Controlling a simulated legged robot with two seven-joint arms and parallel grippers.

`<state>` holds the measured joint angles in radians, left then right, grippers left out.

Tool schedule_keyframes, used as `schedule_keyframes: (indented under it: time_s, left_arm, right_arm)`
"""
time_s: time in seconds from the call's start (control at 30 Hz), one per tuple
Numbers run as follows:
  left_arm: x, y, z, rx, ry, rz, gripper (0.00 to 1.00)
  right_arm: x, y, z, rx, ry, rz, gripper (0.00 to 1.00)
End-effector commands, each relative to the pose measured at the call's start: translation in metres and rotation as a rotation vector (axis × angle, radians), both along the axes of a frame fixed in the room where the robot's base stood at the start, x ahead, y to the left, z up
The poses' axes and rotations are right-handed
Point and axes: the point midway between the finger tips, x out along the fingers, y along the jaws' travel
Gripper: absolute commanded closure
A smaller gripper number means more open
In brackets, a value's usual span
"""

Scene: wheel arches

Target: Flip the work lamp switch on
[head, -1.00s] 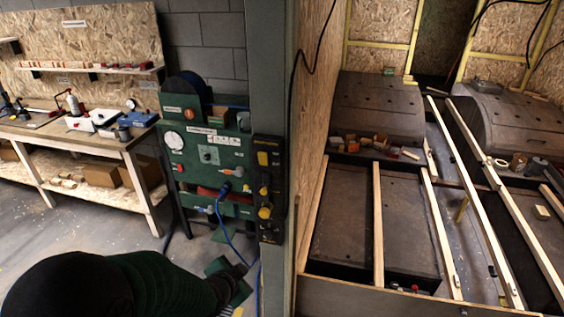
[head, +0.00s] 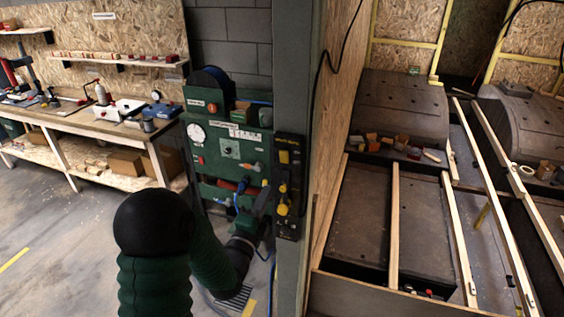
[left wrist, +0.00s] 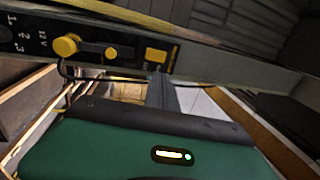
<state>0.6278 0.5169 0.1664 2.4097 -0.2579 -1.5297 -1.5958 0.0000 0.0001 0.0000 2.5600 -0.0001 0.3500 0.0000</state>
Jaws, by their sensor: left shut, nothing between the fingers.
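A tall black switch panel (head: 289,226) with yellow controls is fixed to the grey post. Its yellow rectangular piece (head: 283,157) is near the top, with rounded yellow knobs (head: 283,209) lower down. The left wrist view shows the panel lying sideways, with the rectangular piece (left wrist: 157,55), a small knob (left wrist: 112,52) and a larger round knob (left wrist: 66,46). I cannot read which control is the work lamp switch. My left gripper (head: 264,200) is shut and empty, just left of the panel's lower half. Its grey fingers (left wrist: 162,92) point towards the panel. My right gripper is out of view.
A green board (head: 224,165) with a gauge, sockets and a blue cable stands left of the post. A workbench (head: 90,122) is at the left. Wooden battens (head: 394,220) and wheel arches (head: 402,105) lie right of the post. Floor at lower left is clear.

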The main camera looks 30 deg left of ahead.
Motion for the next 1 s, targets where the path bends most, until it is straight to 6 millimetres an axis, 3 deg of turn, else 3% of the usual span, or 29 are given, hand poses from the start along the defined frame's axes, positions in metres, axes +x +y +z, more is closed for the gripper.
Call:
schedule_keyframes:
  time_s: [0.6, 1.0]
  left_arm:
    - [0.114, 0.028, 0.027, -0.003, -0.002, 0.001, 1.0]
    - [0.126, 0.03, 0.026, -0.001, 0.0, 0.0, 1.0]
  right_arm:
    - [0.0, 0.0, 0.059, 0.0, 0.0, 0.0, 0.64]
    - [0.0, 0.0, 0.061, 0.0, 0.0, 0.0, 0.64]
